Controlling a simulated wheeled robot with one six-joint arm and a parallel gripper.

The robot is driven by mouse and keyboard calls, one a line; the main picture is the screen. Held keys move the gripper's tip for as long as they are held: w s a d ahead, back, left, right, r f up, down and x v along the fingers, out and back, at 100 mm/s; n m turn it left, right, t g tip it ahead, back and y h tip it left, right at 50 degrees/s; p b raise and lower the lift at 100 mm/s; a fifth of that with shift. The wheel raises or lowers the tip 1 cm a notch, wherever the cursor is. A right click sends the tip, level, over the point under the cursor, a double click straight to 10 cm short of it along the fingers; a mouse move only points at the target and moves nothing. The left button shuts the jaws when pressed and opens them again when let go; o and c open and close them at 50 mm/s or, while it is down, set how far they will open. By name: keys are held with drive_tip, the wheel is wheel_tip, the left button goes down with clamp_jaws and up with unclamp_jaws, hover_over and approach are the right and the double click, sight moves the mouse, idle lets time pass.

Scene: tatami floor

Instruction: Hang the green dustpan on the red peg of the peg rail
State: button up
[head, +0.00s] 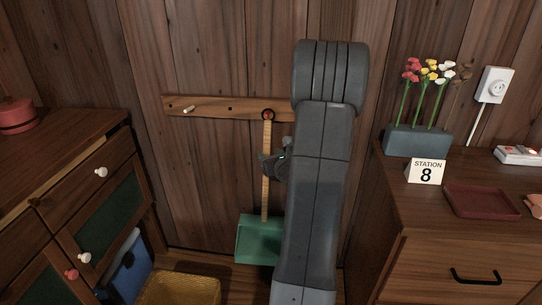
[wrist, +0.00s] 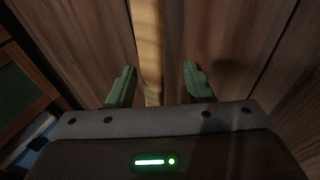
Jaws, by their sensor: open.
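The green dustpan (head: 258,242) is upright with its pan low against the wooden wall and its long tan handle (head: 266,195) rising to the peg rail (head: 208,105). A dark ring at the handle's top appears to be around the red peg (head: 268,115). My gripper (head: 272,162) is beside the handle at mid-height, partly hidden by my arm. In the wrist view, my gripper's green fingers (wrist: 160,85) are open, one on each side of the handle (wrist: 148,45), with gaps on both sides.
The rail also has a pale peg (head: 188,109) at left. A drawer cabinet (head: 60,190) stands left, with a blue bin (head: 130,268) and a yellow basket (head: 180,289) on the floor. A cabinet (head: 455,250) at right bears a flower planter (head: 416,141) and a station sign (head: 425,171).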

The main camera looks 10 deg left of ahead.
drive_tip(key=p+v, duration=0.2)
drive_tip(key=v, duration=1.1)
drive_tip(key=shift+s+d, duration=0.25)
drive_tip(key=shift+s, duration=0.1)
drive_tip(key=x, duration=0.8)
drive_tip(key=b+x, duration=0.1)
drive_tip(key=x, duration=0.4)
drive_tip(key=shift+a+r, duration=0.25)
drive_tip(key=shift+r, duration=0.1)
drive_tip(key=shift+f, duration=0.15)
